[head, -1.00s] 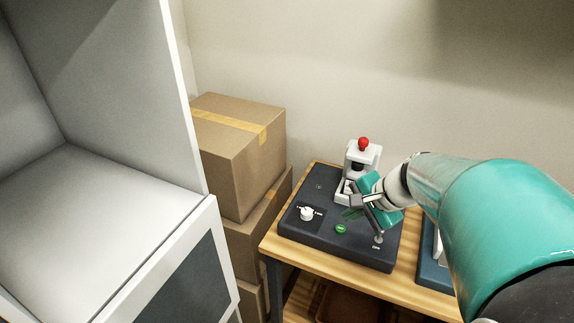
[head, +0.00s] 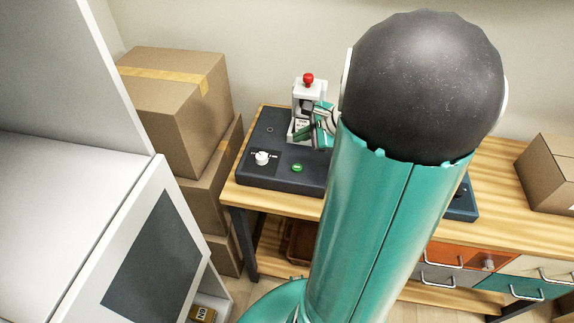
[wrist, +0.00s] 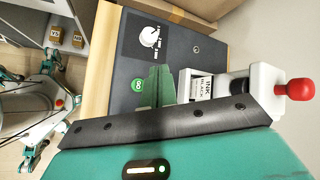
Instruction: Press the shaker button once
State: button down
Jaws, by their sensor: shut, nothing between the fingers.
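The dark control panel (head: 258,182) stands on a wooden table. A round green button (head: 297,167) sits near its front edge, with a white dial (head: 262,158) to its left. The button also shows in the wrist view (wrist: 138,85), just left of my fingers. My gripper (head: 320,128) is shut and empty, low over the panel beside the white press. My arm hides the panel's right part in the head view.
The white press (head: 307,93) has a red knob (head: 308,79) and holds a labelled ink box (wrist: 202,87), close to my fingers. Cardboard boxes (head: 175,110) are stacked left of the table. A white cabinet (head: 110,250) stands at the front left.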

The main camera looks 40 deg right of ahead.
aim_at(301, 168)
jog(key=shift+d+f, duration=0.1)
jog(key=shift+f, duration=4.3)
jog(key=shift+f, duration=0.15)
jog(key=shift+f, duration=0.3)
jog(key=shift+f, duration=0.45)
jog(key=shift+r, duration=0.9)
